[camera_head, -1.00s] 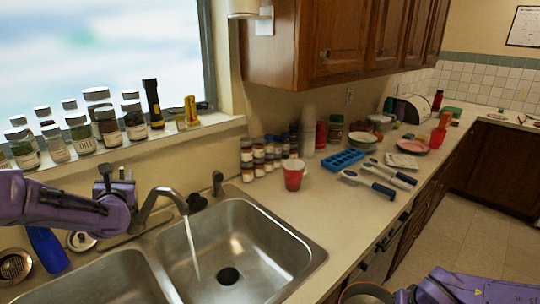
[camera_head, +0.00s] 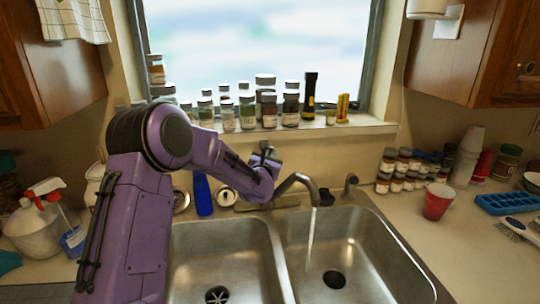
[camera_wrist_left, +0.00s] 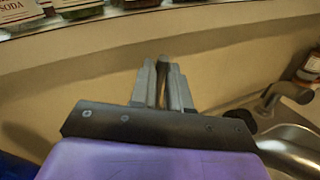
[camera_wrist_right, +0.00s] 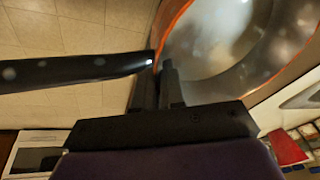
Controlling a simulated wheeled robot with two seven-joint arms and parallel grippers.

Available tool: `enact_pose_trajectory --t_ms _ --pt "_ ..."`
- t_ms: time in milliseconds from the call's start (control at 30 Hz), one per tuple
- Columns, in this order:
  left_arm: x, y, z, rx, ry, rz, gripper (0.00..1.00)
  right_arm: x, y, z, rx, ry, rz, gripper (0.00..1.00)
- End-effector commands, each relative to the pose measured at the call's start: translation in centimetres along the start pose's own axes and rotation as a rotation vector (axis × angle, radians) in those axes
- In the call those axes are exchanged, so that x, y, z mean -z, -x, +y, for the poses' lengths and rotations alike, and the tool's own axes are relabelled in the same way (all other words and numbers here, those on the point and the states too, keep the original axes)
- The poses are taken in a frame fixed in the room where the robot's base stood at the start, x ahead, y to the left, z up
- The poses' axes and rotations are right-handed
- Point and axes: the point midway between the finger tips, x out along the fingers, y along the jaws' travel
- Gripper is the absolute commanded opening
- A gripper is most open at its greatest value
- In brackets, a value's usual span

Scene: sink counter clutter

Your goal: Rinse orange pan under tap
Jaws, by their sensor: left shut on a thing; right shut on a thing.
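The tap (camera_head: 298,182) stands behind the double sink, and water runs from it into the right basin (camera_head: 340,262). My left gripper (camera_head: 264,152) is above the tap's base, shut; in the left wrist view its fingers (camera_wrist_left: 163,85) close on a thin grey piece that looks like the tap's handle, mostly hidden. The orange pan (camera_wrist_right: 215,40) shows only in the right wrist view, with an orange rim, grey inside and black handle (camera_wrist_right: 75,70). My right gripper (camera_wrist_right: 158,85) is shut on it where handle and rim meet. The pan is away from the water stream.
Jars (camera_head: 265,100) line the window sill. A spray bottle (camera_head: 45,225) stands left of the sink. A red cup (camera_head: 437,201), spice jars (camera_head: 400,170) and a blue ice tray (camera_head: 507,203) stand on the right counter. The left basin (camera_head: 215,262) is empty.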

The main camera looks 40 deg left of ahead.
Motion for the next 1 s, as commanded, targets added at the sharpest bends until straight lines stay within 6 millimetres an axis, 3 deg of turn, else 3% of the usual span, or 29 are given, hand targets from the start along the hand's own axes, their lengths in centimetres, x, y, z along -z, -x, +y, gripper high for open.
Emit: enact_pose_trajectory --t_ms 767,800,867,1000 --pt "0.03 0.04 -0.07 0.004 -0.003 0.001 0.0 0.09 0.02 -0.14 0.001 0.002 0.002 0.0" --pt "0.03 0.04 -0.07 0.004 -0.003 0.001 0.19 0.09 0.02 -0.14 0.001 0.002 0.002 0.0" --pt "0.04 0.04 -0.06 0.004 -0.002 0.001 0.39 0.09 0.02 -0.14 0.001 0.002 0.002 0.0" --pt "0.07 0.05 0.13 0.001 -0.002 0.001 0.42 0.12 0.01 -0.23 0.002 0.003 0.001 0.0"
